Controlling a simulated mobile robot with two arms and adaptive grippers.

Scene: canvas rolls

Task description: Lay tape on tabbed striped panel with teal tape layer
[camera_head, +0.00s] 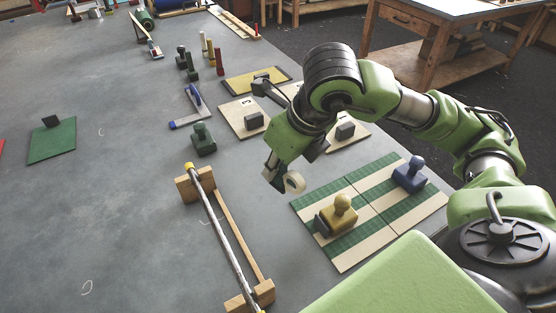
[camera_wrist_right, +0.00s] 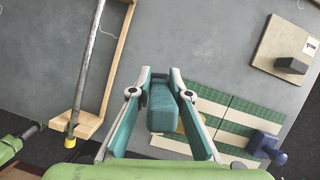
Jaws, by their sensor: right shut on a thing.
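In the head view, a striped panel in green and cream (camera_head: 372,222) lies on the table at the lower right, with a seam across its middle. A yellow knobbed block (camera_head: 338,214) and a blue knobbed block (camera_head: 409,175) stand on it. My right gripper (camera_head: 281,172) is above the table just off the panel's far left corner. It is shut on a teal tape holder (camera_wrist_right: 162,107), which shows between the fingers in the wrist view. A pale tape roll (camera_head: 294,183) shows at its lower end. The holder partly hides the yellow block in the wrist view. My left gripper is out of view.
A wooden rack with a metal bar (camera_head: 222,232) stands left of the panel. A green knobbed block (camera_head: 202,139), a blue-handled tool (camera_head: 187,112) and tabbed cream panels (camera_head: 237,123) lie beyond. A green tabbed panel (camera_head: 52,145) is far left. The table's left middle is mostly clear.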

